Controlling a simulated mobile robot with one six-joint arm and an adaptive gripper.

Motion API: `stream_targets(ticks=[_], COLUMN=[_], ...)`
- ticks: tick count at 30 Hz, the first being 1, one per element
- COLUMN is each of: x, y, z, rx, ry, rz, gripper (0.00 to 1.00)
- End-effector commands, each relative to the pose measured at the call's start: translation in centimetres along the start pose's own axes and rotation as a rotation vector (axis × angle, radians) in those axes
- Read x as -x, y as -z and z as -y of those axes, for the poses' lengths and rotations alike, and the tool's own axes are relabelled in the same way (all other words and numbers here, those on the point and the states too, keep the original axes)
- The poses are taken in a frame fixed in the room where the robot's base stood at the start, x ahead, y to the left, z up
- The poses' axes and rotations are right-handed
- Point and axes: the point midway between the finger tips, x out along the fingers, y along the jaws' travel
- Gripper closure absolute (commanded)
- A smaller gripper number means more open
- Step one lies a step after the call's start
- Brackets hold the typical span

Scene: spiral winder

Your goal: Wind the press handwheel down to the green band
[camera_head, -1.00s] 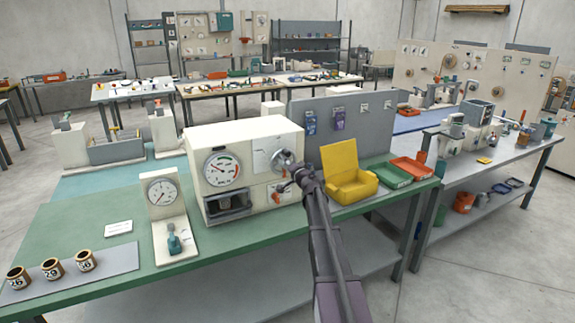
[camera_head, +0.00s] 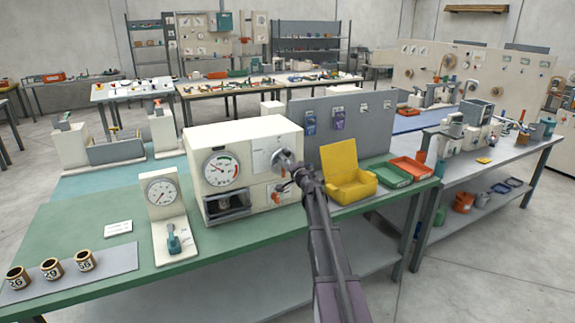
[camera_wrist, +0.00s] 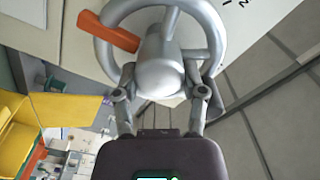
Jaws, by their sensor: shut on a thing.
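The cream press (camera_head: 240,135) stands on the green bench. Its round dial (camera_head: 222,168) has a green band at the upper right and a dark needle; the exact reading is too small to tell.
A yellow open box (camera_head: 347,178), a green tray (camera_head: 388,173) and a red tray (camera_head: 412,167) sit to the right. A smaller gauge stand (camera_head: 160,190) and several numbered cups (camera_head: 52,268) sit to the left. The bench front is partly clear.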

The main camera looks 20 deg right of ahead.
Motion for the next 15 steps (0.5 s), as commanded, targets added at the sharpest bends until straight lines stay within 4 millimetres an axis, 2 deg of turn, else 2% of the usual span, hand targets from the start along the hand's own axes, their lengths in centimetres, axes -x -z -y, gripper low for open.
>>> stream_targets(ticks=[7,15], x=[-0.43,-0.48], y=[0.07,0.08], z=[0.02,-0.08], rx=[-0.091,-0.275], ry=[0.002,0.002], rz=[0.000,0.000], gripper=[0.93,0.93])
